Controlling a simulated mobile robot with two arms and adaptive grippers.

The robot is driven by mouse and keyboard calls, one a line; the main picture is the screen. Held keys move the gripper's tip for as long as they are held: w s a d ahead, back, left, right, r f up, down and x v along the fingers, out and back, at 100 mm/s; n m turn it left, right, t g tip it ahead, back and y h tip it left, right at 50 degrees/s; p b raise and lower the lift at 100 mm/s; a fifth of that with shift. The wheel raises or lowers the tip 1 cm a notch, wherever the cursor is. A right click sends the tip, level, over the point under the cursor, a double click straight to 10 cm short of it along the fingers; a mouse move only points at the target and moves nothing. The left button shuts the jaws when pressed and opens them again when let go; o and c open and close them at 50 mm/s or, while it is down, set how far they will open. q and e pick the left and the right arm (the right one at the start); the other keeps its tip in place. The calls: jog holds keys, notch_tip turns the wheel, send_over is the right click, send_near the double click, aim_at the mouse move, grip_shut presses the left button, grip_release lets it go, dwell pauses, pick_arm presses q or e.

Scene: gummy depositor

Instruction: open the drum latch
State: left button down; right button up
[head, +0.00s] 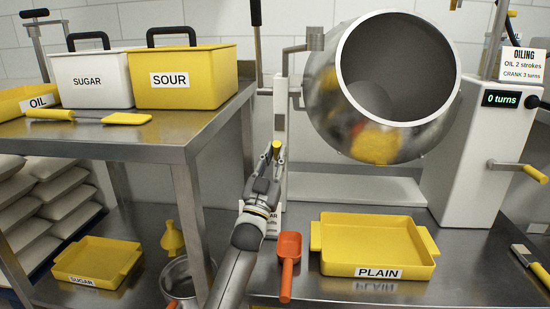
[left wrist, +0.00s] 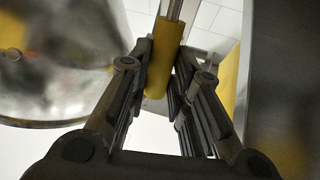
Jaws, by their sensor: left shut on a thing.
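The steel drum (head: 325,110) is tilted with its wide mouth facing forward, beside a white post (head: 280,110) at its left. My left gripper (head: 274,154) is in front of that post and is shut on a yellow handle (head: 277,148). In the left wrist view the yellow handle (left wrist: 162,55) sits between the fingers, with a metal rod running up from it. The drum wall (left wrist: 50,60) is at the left there. I cannot tell from these views whether the latch is engaged. My right gripper is not in view.
A yellow PLAIN tray (head: 375,229) and an orange scoop (head: 289,255) lie on the bench below the drum. A steel shelf (head: 190,135) with the SUGAR and SOUR bins stands left of my arm. A crank handle (head: 532,172) is at right, on a cabinet reading "0 turns".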

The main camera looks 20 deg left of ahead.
pick_arm(q)
jog(key=c, duration=1.3)
grip_release()
jog(key=v, duration=1.2)
jog(key=shift+c, duration=0.4)
